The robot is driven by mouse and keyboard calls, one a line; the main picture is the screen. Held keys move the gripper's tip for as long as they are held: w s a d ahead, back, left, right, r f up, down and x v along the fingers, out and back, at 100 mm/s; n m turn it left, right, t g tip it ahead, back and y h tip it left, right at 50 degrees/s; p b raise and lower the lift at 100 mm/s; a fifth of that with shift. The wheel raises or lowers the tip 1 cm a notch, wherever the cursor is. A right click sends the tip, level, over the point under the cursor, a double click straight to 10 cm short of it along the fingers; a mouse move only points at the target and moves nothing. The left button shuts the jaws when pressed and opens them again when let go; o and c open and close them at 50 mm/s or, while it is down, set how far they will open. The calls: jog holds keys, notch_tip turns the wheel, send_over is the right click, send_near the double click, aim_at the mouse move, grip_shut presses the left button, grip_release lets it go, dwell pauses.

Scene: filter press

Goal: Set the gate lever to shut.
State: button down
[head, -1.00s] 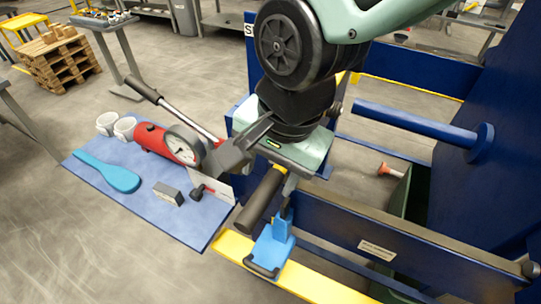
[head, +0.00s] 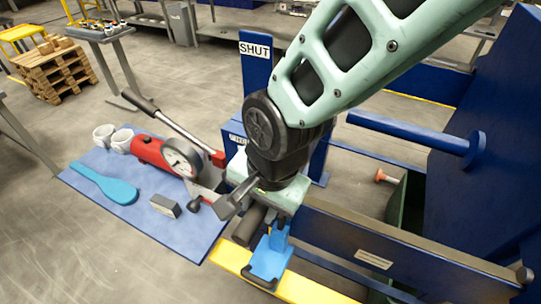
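A white SHUT label (head: 255,49) is on an upright blue post at the back. A thick dark cylindrical grip (head: 249,224) shows just below my gripper (head: 276,218), above a yellow bar; I cannot tell for sure whether it is the gate lever. My gripper points down over the near end of the blue frame, right beside this grip. Its fingertips are mostly hidden behind its own body, so I cannot see whether they are open or touching the grip.
A blue rod (head: 405,131) projects at right.

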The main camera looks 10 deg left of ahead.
jog(key=w+r+g+p, duration=0.1)
jog(key=r+g+p, duration=0.1)
jog(key=r, duration=0.4)
jog(key=w+d+r+g+y+p, duration=0.1)
jog(key=w+r+g+p, duration=0.1)
jog(key=r+p, duration=0.2)
jog(key=shift+w+r+m, duration=0.25)
jog(key=shift+r+m, duration=0.05)
jog(key=shift+r, duration=0.6)
jog(key=c, duration=1.1)
grip_release()
jog(key=shift+o, duration=0.2)
jog(key=b+v, duration=0.4)
jog(key=v, duration=1.3)
jog(key=shift+d, duration=0.25)
jog(key=shift+w, duration=0.15)
